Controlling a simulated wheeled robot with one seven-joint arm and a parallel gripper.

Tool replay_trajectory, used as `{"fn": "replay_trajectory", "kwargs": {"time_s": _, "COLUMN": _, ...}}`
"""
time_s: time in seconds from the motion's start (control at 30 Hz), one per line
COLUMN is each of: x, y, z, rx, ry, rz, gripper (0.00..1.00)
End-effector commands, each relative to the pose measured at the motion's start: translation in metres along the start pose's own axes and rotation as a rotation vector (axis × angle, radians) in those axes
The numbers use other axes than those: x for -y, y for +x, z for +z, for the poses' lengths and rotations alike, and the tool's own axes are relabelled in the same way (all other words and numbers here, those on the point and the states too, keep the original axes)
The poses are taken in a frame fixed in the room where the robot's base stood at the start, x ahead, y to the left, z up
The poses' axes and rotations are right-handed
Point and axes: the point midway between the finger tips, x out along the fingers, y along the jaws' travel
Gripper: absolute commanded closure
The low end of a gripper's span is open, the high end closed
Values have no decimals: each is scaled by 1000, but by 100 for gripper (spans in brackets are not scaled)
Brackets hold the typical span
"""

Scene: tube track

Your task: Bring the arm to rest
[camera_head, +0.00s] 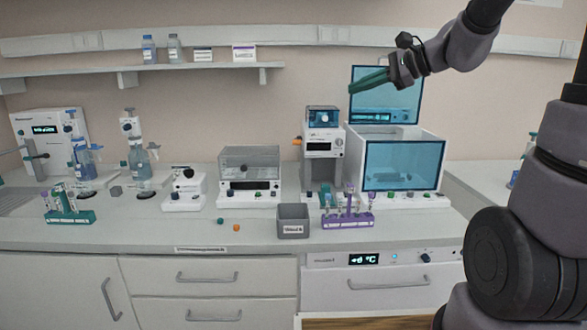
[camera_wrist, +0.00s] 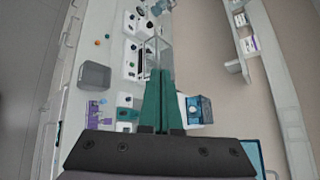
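My arm is raised at the right of the head view, and my gripper (camera_head: 352,90) is up in the air in front of the wall, pointing left. Its green fingers also show in the wrist view (camera_wrist: 161,72), with their tips together and nothing visible between them. The gripper is above the bench, apart from the things on it. The blue-lidded white machine (camera_head: 405,165) is below it and partly behind it in the head view.
A green tube rack (camera_head: 70,216), a grey bin (camera_head: 293,222) and a purple tube rack (camera_head: 348,220) stand on the bench (camera_head: 150,230). A wall shelf (camera_head: 180,67) holds bottles and boxes. The raised blue lid (camera_head: 390,105) is close to my gripper in the picture.

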Motion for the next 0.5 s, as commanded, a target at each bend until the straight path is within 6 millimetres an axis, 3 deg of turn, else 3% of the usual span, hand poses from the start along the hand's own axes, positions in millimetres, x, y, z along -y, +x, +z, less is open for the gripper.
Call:
{"fn": "replay_trajectory", "kwargs": {"time_s": 0.03, "x": -20, "y": -11, "z": 18, "rx": -32, "ry": -108, "rz": 67, "gripper": 100}}
{"fn": "replay_trajectory", "kwargs": {"time_s": 0.2, "x": -86, "y": -55, "z": 38, "rx": -190, "ry": -475, "rz": 301, "gripper": 100}}
{"fn": "replay_trajectory", "kwargs": {"time_s": 0.33, "x": -119, "y": -93, "z": 36, "rx": -329, "ry": -741, "rz": 437, "gripper": 100}}
{"fn": "replay_trajectory", "kwargs": {"time_s": 0.5, "x": -136, "y": -130, "z": 29, "rx": -471, "ry": -977, "rz": 544, "gripper": 100}}
